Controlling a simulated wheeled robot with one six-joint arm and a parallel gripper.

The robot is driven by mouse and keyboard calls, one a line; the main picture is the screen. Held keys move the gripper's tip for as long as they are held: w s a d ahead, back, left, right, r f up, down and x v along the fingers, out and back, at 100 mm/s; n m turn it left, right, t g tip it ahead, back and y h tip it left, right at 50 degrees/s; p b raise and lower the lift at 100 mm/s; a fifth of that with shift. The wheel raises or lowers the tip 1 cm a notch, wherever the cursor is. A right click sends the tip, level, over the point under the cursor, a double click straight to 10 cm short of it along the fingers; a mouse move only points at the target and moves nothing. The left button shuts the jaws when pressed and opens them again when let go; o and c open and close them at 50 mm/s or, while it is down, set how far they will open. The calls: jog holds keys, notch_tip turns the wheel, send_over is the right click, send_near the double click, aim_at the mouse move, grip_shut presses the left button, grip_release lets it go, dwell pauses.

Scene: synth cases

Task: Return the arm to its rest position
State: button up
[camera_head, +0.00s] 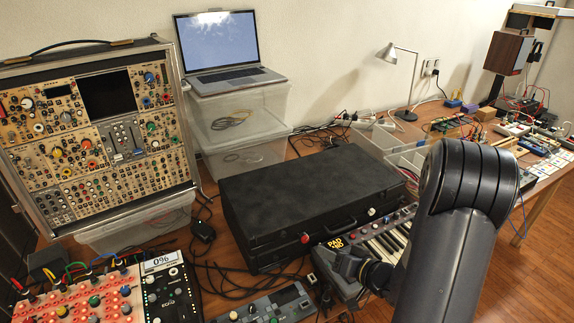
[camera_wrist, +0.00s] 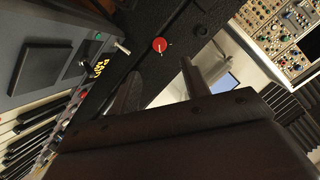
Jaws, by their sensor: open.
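My arm rises at the right of the head view, bent at a thick dark joint, in front of the keyboard and the table. In the wrist view my gripper (camera_wrist: 160,86) is open, its two fingers apart with nothing seen between them. The closed black case (camera_wrist: 150,25) with a red knob (camera_wrist: 159,45) lies beyond the fingers, and keyboard keys (camera_wrist: 30,125) show at the left. In the head view a dark part at the arm's lower left overlaps the keyboard; I cannot make out the fingertips there.
The black case (camera_head: 310,195) lies mid-table, with a keyboard (camera_head: 385,245) at its front right. A modular synth rack (camera_head: 95,135) stands left. A laptop (camera_head: 218,45) sits on clear bins (camera_head: 240,120). A lamp (camera_head: 390,52) stands behind. Cables and small devices crowd the table.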

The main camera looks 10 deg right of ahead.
aim_at(307, 239)
jog(key=x, duration=0.9)
jog(key=shift+w+a+f, duration=0.1)
jog(key=shift+w+a, duration=0.1)
jog(key=shift+w, duration=0.1)
jog(key=shift+s+d, duration=0.1)
jog(key=shift+s, duration=0.05)
